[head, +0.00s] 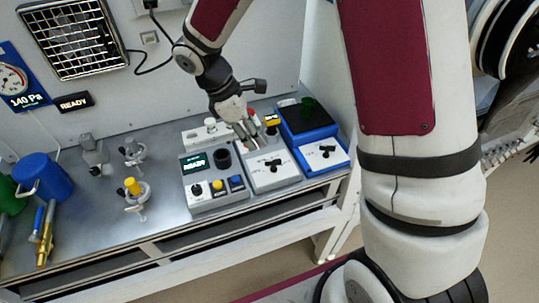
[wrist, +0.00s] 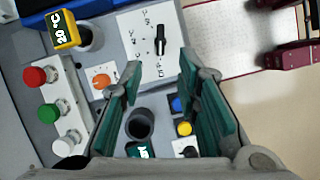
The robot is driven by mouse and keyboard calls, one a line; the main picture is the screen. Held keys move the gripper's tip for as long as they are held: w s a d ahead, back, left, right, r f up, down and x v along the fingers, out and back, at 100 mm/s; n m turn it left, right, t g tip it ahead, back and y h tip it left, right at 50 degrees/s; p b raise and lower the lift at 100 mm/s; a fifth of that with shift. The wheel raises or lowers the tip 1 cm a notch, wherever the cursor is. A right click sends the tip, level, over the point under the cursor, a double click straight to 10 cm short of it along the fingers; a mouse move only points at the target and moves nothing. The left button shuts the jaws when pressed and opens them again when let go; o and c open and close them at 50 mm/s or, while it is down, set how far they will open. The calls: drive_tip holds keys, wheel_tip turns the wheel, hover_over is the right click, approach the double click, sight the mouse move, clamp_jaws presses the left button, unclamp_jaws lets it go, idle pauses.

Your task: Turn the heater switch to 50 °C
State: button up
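The heater is a grey box (head: 262,184) with a pale top panel (wrist: 133,42) in the middle of the bench. Its black heater switch (wrist: 160,42) is a lever knob standing upright in the wrist picture, among small °C marks too blurred to read fully. The switch also shows in the head view (head: 272,162). A yellow display (wrist: 65,30) beside it reads 20 °C. An orange knob (wrist: 102,82) sits on the same box. My gripper (wrist: 160,63) is open and empty, its fingers apart above the box, with the switch visible beyond the fingertips.
A grey unit (head: 215,197) with a READY screen, dark socket and coloured buttons adjoins on the left. A blue unit (head: 325,160) stands to the right. Red, green and white buttons (wrist: 47,112) line a strip behind.

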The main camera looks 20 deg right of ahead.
sight(272, 160)
drive_tip(key=p+x, duration=0.1)
drive_tip(key=x, duration=0.9)
clamp_jaws()
